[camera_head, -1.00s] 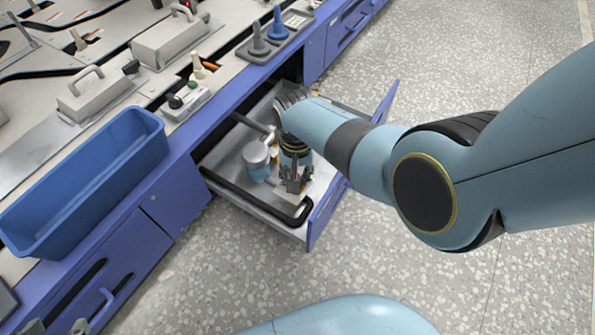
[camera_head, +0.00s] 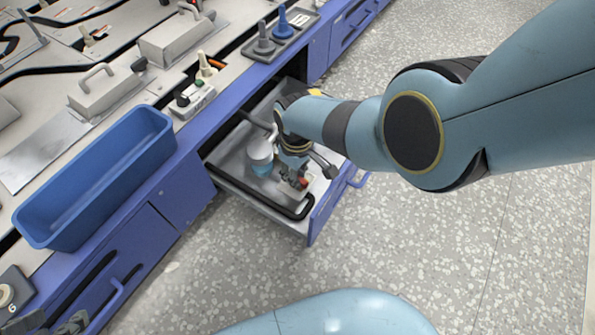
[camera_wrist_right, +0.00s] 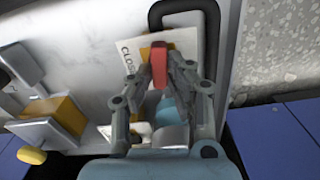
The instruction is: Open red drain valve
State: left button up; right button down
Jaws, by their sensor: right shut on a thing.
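The red valve handle (camera_wrist_right: 159,64) stands between the fingers of my right gripper (camera_wrist_right: 163,78) in the right wrist view, and the gripper is shut on it. A white plate (camera_wrist_right: 130,54) with lettering that begins "CLOS" lies beside the handle. In the head view a small red part of the handle (camera_head: 303,183) shows at the front of the open drawer (camera_head: 232,172). My right wrist hides part of the valve there. Grey parts at the bottom left edge of the head view may be my left gripper; its jaws are unclear.
A white-topped pot (camera_head: 260,155) stands in the drawer left of my right wrist. A black bar (camera_head: 265,203) runs along the drawer's side. A long blue bin (camera_head: 95,180) sits on the worktop. Speckled floor (camera_head: 420,240) is clear to the right.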

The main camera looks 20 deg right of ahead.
jog(key=shift+n, duration=0.8)
jog(key=shift+s, duration=0.1)
jog(key=c, duration=1.3)
grip_release()
jog(key=shift+a, duration=0.1)
jog(key=shift+r, duration=3.7)
